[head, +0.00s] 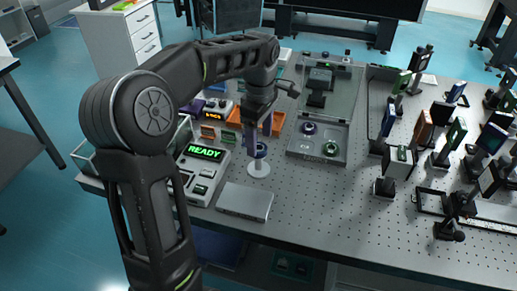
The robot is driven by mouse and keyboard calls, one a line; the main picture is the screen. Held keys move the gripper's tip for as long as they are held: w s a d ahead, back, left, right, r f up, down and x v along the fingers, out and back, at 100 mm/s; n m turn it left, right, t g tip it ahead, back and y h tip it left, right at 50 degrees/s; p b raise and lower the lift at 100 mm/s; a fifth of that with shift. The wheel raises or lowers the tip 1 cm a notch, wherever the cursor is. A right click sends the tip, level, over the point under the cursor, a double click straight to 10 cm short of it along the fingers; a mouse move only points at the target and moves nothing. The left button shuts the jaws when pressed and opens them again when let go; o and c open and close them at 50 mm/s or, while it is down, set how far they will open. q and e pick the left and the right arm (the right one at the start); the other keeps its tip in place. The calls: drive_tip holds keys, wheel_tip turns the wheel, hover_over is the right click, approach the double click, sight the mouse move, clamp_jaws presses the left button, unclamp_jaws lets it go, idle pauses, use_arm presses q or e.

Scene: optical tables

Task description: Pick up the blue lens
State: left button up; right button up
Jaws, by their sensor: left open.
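My left gripper (258,136) hangs fingers-down from the left arm, with its jaws apart. A small dark blue round piece (261,149), which looks like the blue lens, sits on top of a white pedestal (259,168) directly under the fingers. The fingers and the piece overlap in this view, so I cannot tell whether they touch. A bluish-purple ringed lens (309,128) and a green ringed lens (331,149) lie in a grey tray to the right. My right gripper is out of view.
A device with a lit READY display (205,152) stands left of the pedestal. A flat silver box (244,202) lies in front. An orange bin (240,117) is behind. Several mounted optics crowd the perforated table (320,210) at right; its front middle is clear.

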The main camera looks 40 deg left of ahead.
sight(258, 150)
use_arm(q)
drive_tip(key=shift+f, duration=1.4)
clamp_jaws()
drive_tip(key=shift+r, duration=0.15)
